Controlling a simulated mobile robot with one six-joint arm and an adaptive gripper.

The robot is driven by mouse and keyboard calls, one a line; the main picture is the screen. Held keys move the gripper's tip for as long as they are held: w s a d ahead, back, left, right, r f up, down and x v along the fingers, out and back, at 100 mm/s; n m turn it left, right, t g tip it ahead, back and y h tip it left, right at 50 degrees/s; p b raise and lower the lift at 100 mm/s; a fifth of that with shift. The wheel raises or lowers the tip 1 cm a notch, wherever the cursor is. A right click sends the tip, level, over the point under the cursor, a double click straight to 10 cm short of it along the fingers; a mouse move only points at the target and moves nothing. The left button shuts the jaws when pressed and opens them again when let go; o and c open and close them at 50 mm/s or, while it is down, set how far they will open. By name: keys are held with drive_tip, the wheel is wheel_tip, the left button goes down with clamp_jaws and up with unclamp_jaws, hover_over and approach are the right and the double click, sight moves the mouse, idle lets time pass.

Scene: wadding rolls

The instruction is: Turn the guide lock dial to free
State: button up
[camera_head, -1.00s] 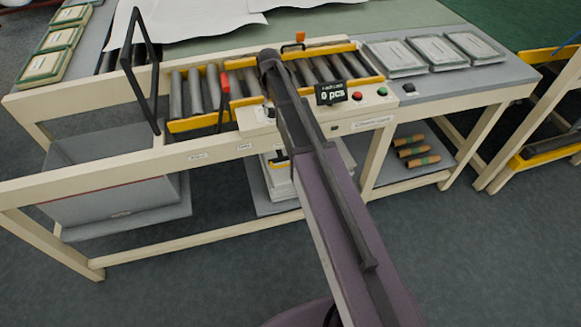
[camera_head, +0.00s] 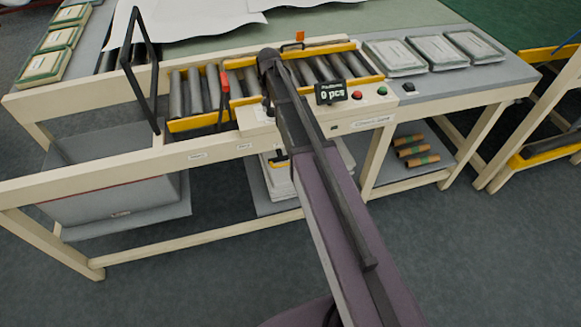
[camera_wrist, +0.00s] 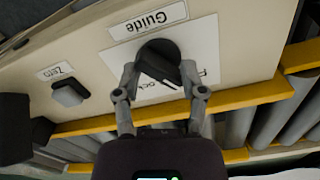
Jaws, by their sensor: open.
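The guide lock dial (camera_wrist: 154,52) is a round black knob on a white plate (camera_wrist: 207,45) under a "Guide" label (camera_wrist: 148,19) in the wrist view. The plate carries partly covered lettering; "ock" shows below the knob and an "F" to its right. I cannot tell for certain which mark the dial points to. My gripper (camera_wrist: 160,78) is open, with one finger on each side of the dial. Whether the fingers touch it is not clear. In the head view my own arm hides the dial and the gripper.
A grey button labelled "Zero" (camera_wrist: 70,92) sits left of the dial in the wrist view. Yellow guide rails (camera_wrist: 240,98) and grey rollers (camera_wrist: 240,123) lie close by. In the head view, a "0 pcs" display (camera_head: 331,93) and a red button (camera_head: 357,95) stand right of my arm.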

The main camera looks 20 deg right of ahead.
drive_tip(key=m, duration=0.4)
drive_tip(key=shift+m, duration=0.3)
drive_tip(key=shift+r+p, duration=0.4)
wheel_tip(320, 180, up, 13)
drive_tip(key=p, duration=1.3)
drive_tip(key=s+f+n+b, duration=0.4)
drive_tip(key=s+f+b, duration=0.4)
drive_tip(key=s, duration=0.5)
drive_tip(key=s+f+n+b, duration=0.3)
drive_tip(key=s+f+b, duration=0.5)
drive_tip(key=s, duration=0.5)
drive_tip(key=shift+a+f+n, duration=0.2)
drive_tip(key=shift+a+n, duration=0.1)
drive_tip(key=shift+n, duration=0.1)
